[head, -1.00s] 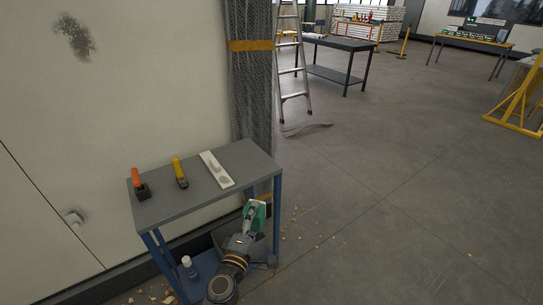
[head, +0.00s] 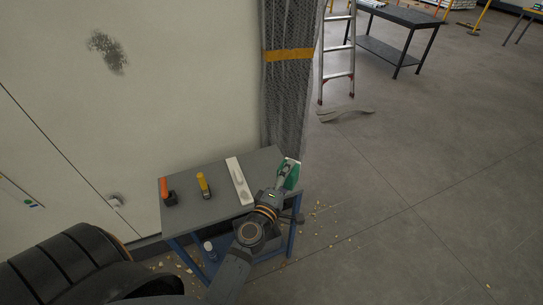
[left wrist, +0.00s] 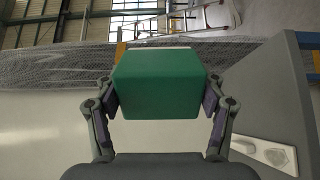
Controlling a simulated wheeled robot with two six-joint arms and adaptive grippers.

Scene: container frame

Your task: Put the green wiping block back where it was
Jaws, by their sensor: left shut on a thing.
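The green wiping block (head: 292,174) is in my left gripper (head: 285,180), at the right end of the small grey table (head: 222,208). It also shows in the left wrist view (left wrist: 160,85), with a finger pressed on each side. The block looks to be held around tabletop height at the table's right edge; its exact clearance cannot be told. A long white strip (head: 236,172) with grey marks or hollows lies on the tabletop just left of the gripper. My right gripper is not in view.
An orange-handled tool (head: 165,186) and a yellow-handled tool (head: 202,180) stand on the table's left part. A bottle (head: 208,246) is on the lower shelf. A mesh-wrapped column (head: 285,95) rises behind the table. Open floor with scattered crumbs (head: 335,205) lies to the right.

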